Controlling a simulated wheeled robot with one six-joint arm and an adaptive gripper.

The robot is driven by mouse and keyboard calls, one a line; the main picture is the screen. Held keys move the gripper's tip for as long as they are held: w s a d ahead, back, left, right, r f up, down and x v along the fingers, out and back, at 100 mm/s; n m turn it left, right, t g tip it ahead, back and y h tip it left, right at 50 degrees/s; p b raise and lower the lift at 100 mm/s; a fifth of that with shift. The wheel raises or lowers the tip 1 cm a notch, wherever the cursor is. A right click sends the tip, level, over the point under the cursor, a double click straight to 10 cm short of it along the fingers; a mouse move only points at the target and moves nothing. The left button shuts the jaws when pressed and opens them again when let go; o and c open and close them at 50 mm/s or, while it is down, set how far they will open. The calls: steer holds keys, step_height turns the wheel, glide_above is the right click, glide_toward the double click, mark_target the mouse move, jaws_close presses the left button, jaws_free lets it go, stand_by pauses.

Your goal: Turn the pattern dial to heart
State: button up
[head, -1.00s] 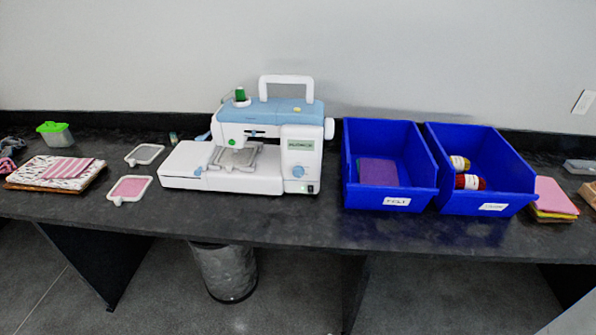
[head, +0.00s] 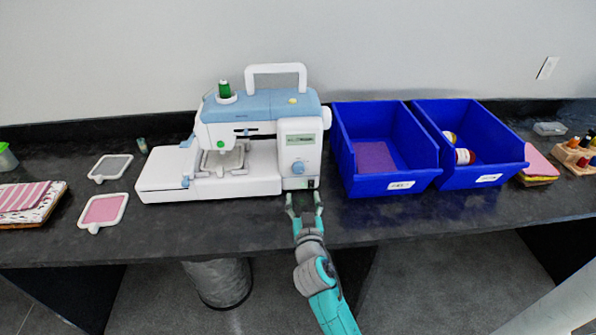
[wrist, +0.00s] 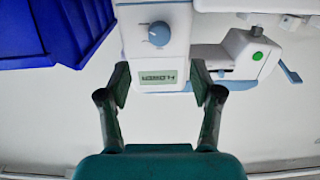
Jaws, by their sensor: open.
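The white and light-blue embroidery machine (head: 262,115) stands on the dark counter. Its round blue pattern dial (head: 298,167) is low on the front of the right-hand column, under a small display. In the wrist view the dial (wrist: 159,33) shows upside down, beyond the fingertips, with the display (wrist: 158,77) between the fingers. The pattern that the dial points at is too small to tell. My gripper (head: 304,200) is open and empty, in front of the machine's right column and just below the dial. It also shows in the wrist view (wrist: 159,85), with the fingers apart and clear of the dial.
Two blue bins (head: 386,185) stand close to the right of the machine, with purple felt and thread spools in them. Embroidery hoops (head: 103,211) and fabric lie to the left. The counter (head: 235,230) is clear in front of the machine.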

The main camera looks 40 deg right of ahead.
mark_target(299, 171)
steer(key=x, duration=1.1)
steer(key=shift+d, duration=0.1)
steer(key=shift+r, duration=0.1)
steer(key=c, duration=1.1)
steer(key=shift+c, duration=0.2)
steer(key=shift+n, duration=0.3)
steer(key=n, duration=0.5)
steer(key=shift+s, duration=0.1)
steer(key=n, duration=0.6)
